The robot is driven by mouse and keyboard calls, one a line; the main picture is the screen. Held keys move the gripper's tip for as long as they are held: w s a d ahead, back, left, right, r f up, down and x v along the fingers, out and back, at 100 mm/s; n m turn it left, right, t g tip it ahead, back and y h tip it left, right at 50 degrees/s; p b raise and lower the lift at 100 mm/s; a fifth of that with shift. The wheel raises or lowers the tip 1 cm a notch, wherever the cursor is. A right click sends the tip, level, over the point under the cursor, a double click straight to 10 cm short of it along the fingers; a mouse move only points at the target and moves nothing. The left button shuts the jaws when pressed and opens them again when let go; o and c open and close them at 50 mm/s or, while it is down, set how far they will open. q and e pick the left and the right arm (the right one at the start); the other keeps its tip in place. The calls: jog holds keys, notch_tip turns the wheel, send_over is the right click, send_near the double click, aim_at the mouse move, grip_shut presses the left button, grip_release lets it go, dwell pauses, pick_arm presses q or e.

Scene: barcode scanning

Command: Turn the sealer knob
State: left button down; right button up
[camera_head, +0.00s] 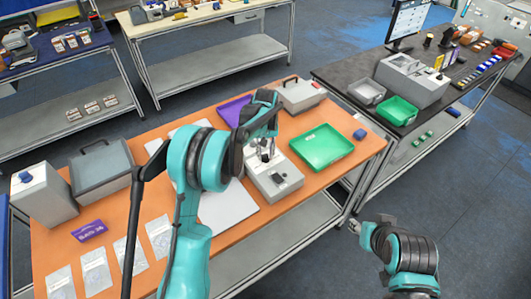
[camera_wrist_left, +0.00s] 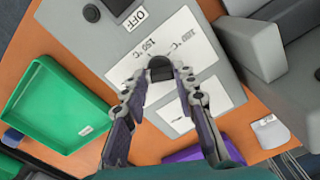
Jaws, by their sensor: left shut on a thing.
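The grey sealer (camera_head: 274,184) stands on the orange table; its top with a white label fills the middle of the left wrist view (camera_wrist_left: 75,30). The dark knob (camera_wrist_left: 160,66) sits on the white panel marked 150 °C, with an OFF label further off. My left gripper (camera_wrist_left: 162,76) reaches down from above with its fingertips on both sides of the knob, shut on it. In the head view my left gripper (camera_head: 266,153) is partly hidden by its own arm. My right gripper (camera_head: 355,227) hangs off the table at the lower right, too small to read.
Grey boxes (camera_head: 102,170) stand at the table's left end. White sheets (camera_head: 159,236) lie at the front. A dark table with a monitor (camera_head: 410,20) stands right.

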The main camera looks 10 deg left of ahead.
pick_arm(q)
jog(key=m+b, duration=0.1)
jog(key=m, duration=1.1)
jog(key=shift+b, duration=0.4)
jog(key=shift+m, duration=0.4)
jog(key=c, duration=1.2)
grip_release()
jog(key=shift+r, duration=0.1)
notch_tip(320, 180, up, 12)
jog(key=shift+f, duration=0.1)
